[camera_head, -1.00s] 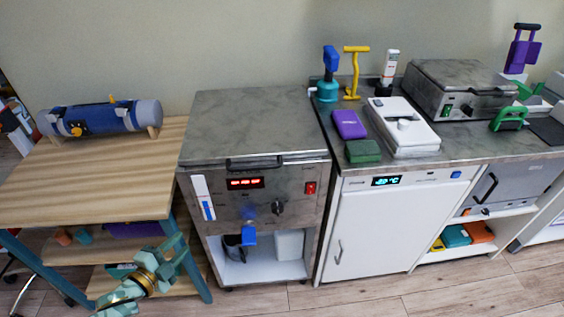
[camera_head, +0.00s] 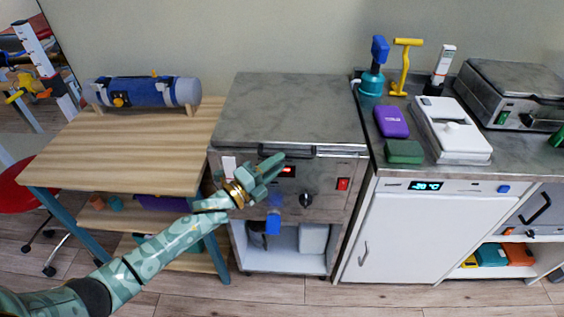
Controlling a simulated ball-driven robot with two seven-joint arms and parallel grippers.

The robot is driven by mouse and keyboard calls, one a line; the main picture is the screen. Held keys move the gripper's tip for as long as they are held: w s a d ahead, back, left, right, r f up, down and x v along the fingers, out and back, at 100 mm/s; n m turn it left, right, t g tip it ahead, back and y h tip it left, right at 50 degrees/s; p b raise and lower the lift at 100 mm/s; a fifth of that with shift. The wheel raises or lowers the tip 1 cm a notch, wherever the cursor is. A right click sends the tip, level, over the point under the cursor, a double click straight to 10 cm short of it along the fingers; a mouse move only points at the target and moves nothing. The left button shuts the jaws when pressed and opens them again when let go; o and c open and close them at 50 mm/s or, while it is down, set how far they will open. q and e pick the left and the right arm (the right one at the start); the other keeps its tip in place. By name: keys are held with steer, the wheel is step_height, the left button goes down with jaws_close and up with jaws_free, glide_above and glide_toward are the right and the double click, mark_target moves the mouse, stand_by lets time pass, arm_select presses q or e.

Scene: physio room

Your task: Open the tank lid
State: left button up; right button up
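The tank is a grey metal cabinet (camera_head: 335,200) in the middle of the camera_head view, with a red display, a knob and a red switch on its front. Its flat grey lid (camera_head: 290,105) lies shut on top. A dark bar handle (camera_head: 300,152) runs along the lid's front edge. My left gripper (camera_head: 276,169), green and patterned, is in front of the tank's panel, just below the handle's left part, and covers part of the display. Its fingers look apart with nothing between them. It does not appear to hold the handle. My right gripper is not in view.
A wooden table (camera_head: 125,150) with a blue roll device (camera_head: 145,91) stands left. Right is a white cabinet (camera_head: 410,235) under a metal counter with a purple box (camera_head: 391,122), a green box (camera_head: 404,151) and a white device (camera_head: 455,130). A red stool (camera_head: 35,195) stands far left.

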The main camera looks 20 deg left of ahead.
arm_select(q)
steer(key=shift+x, duration=1.2)
